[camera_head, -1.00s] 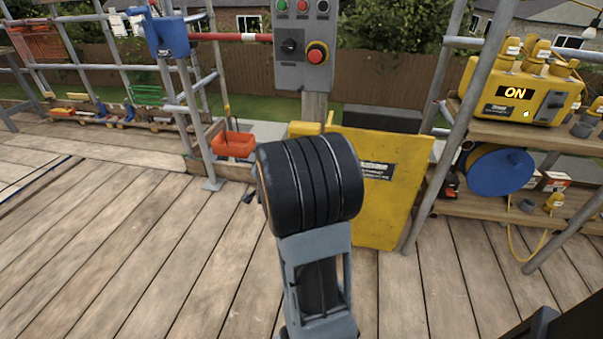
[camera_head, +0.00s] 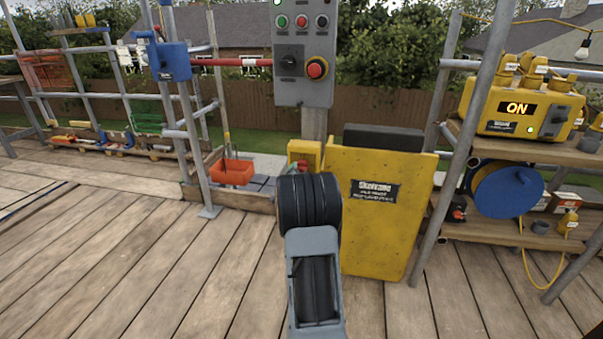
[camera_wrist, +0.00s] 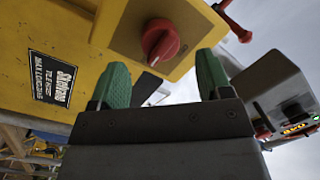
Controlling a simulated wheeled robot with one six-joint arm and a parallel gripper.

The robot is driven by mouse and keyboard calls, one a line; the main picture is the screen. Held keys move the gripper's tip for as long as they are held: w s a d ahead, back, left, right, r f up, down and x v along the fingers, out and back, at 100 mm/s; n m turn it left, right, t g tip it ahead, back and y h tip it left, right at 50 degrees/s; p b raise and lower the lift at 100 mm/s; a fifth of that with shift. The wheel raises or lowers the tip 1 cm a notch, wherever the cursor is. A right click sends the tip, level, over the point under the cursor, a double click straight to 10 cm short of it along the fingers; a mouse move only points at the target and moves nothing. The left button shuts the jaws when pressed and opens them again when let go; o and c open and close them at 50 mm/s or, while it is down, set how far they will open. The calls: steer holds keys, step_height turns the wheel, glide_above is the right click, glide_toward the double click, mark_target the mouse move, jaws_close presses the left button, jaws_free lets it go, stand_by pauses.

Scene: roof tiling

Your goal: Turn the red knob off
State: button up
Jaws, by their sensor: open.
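A small yellow box (camera_head: 303,152) shows just above my arm there, beside a yellow panel (camera_head: 380,215) with a black label.
A grey control box (camera_head: 302,60) with a red round button (camera_head: 316,68) stands on a post behind. A yellow unit (camera_head: 525,108) reading ON sits on a shelf at right, above a blue reel (camera_head: 508,190). The plank floor (camera_head: 150,270) at left is clear.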

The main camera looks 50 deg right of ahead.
mark_target(302, 169)
steer(key=shift+x, duration=1.8)
steer(key=shift+c, duration=0.4)
steer(key=c, duration=0.8)
steer(key=shift+c, duration=0.2)
